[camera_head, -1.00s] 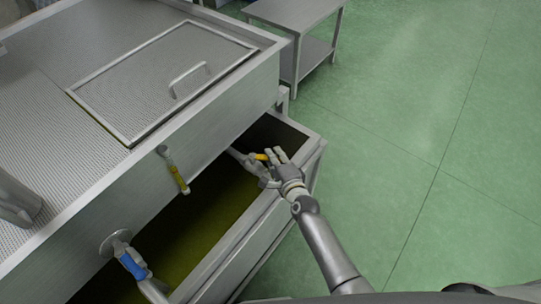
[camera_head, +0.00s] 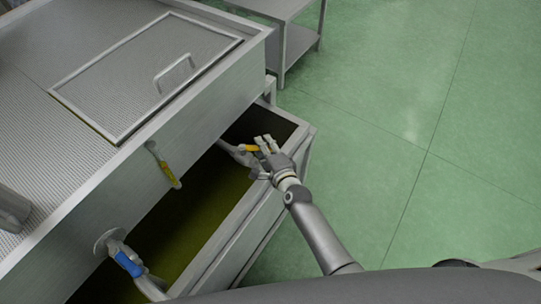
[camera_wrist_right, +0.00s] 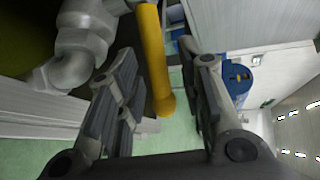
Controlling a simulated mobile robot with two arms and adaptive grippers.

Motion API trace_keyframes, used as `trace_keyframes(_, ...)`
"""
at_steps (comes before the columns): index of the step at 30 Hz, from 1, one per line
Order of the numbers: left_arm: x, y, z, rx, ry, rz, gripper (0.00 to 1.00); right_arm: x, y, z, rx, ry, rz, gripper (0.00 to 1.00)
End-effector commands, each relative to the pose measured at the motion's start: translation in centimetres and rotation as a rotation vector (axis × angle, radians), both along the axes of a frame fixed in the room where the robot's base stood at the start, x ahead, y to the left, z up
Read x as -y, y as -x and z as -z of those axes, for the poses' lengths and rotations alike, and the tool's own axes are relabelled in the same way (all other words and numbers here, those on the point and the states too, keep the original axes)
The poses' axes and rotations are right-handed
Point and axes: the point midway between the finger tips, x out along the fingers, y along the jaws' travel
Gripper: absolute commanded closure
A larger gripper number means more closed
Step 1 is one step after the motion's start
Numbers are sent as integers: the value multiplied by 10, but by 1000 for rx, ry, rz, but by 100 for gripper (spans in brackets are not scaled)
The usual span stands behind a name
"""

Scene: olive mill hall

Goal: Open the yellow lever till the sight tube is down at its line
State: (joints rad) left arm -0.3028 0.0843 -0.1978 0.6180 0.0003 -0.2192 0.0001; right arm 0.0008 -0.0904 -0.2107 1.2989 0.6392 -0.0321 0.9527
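The yellow lever (camera_head: 250,148) sits on a grey pipe valve at the right end of the tank's front. In the right wrist view the lever (camera_wrist_right: 153,60) runs down between the two fingers of my right gripper (camera_wrist_right: 160,100). The fingers are apart, with gaps visible on both sides of the lever. In the head view my right gripper (camera_head: 264,146) is at the lever, partly overlapping it. The sight tube (camera_head: 163,166) is on the tank's front wall and shows yellow in its lower part. Its line is too small to make out. My left gripper is out of view.
A valve with a blue lever (camera_head: 129,263) is at the tank front's lower left. An open trough (camera_head: 245,211) with dark greenish contents lies below. The tank top carries a hatch with a handle (camera_head: 174,72). A metal table (camera_head: 300,40) stands behind; green floor is clear at right.

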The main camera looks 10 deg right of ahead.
Motion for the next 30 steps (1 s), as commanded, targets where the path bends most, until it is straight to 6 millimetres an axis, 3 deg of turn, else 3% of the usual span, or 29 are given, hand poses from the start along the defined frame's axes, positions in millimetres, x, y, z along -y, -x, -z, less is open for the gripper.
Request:
trace_keyframes(19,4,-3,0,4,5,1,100,24,92,-25,-3,1,0,65)
trace_keyframes(30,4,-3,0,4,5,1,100,28,109,-31,-2,0,-1,65)
